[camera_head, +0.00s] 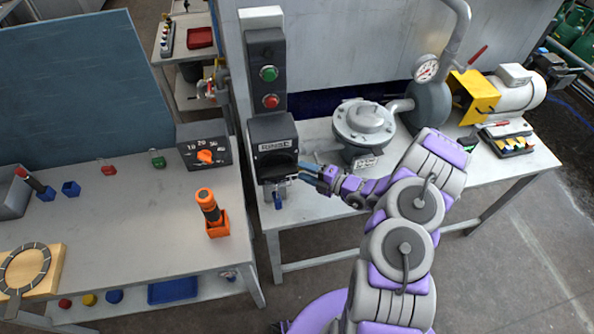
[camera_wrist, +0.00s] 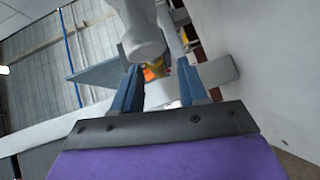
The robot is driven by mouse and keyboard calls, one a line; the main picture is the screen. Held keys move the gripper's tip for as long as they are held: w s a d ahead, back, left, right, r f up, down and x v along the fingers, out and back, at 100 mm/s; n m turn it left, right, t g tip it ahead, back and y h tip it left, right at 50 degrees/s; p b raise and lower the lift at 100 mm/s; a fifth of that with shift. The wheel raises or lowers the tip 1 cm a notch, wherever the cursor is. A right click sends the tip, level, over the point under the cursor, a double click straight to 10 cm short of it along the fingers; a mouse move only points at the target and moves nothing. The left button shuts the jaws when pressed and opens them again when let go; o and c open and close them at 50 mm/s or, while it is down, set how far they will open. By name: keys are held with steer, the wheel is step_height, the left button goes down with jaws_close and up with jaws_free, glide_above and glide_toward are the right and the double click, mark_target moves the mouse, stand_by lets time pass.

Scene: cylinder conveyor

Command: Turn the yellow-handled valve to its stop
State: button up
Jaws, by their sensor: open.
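I cannot make out a yellow-handled valve for certain in either view. In the wrist view, a small orange-yellow patch (camera_wrist: 154,72) shows between my fingers, partly behind a grey rounded pipe-like part; I cannot tell what it belongs to. In the head view, my gripper (camera_head: 309,171) is at the front right of the dark box marked RINSE (camera_head: 273,135), its blue fingers pointing left. A tap with a blue lever (camera_head: 278,201) hangs below that box. My gripper also shows in the wrist view (camera_wrist: 160,88), its fingers apart with nothing visibly held.
A grey round-lidded vessel (camera_head: 364,124) stands right of the box, close to my arm. A pressure gauge (camera_head: 426,68), a red lever (camera_head: 477,55) and a yellow guard (camera_head: 474,97) are farther right.

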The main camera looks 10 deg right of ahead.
steer(key=shift+w+d+f, duration=0.2)
steer(key=shift+w+d, duration=0.55)
steer(key=shift+w, duration=0.15)
steer(key=a, duration=0.3)
steer(key=shift+w+a, duration=0.1)
steer(key=shift+a, duration=0.35)
steer(key=shift+c, duration=0.6)
steer(key=d, duration=0.3)
steer(key=c, duration=0.6)
steer(key=shift+a, duration=0.6)
jaws_close()
